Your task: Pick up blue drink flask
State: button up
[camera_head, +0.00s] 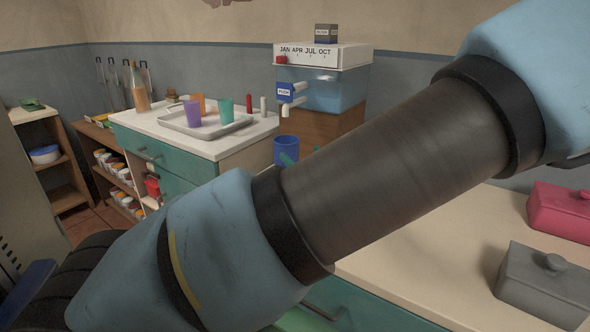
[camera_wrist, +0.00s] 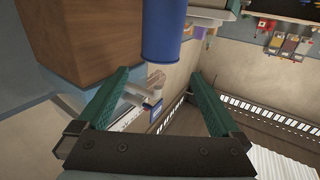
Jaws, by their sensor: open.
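The blue flask (camera_head: 286,142) is a plain blue cylinder beside the brown block under the water dispenser in the head view. In the wrist view the blue flask (camera_wrist: 161,30) is at top centre, cut by the upper edge. My gripper (camera_wrist: 161,76) has two teal fingers spread apart with nothing between them. The flask appears just beyond the fingertips, roughly in line with the gap. In the head view only the teal tips of my gripper (camera_head: 302,154) show. One tip overlaps the flask's lower part; whether they touch is unclear. My arm hides the rest.
The water dispenser (camera_head: 320,88) stands on a brown block (camera_head: 325,124). A tray (camera_head: 180,125) with several coloured cups is on the white-topped cabinet to the left. Pink (camera_head: 560,208) and grey (camera_head: 545,285) lidded boxes stand on the right counter.

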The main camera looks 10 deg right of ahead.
jog(key=p+x, duration=0.3)
jog(key=x, duration=0.7)
jog(key=shift+w+f, duration=0.2)
jog(key=shift+f, duration=0.25)
jog(key=shift+a, duration=0.1)
jog(key=shift+c, duration=0.4)
grip_shut()
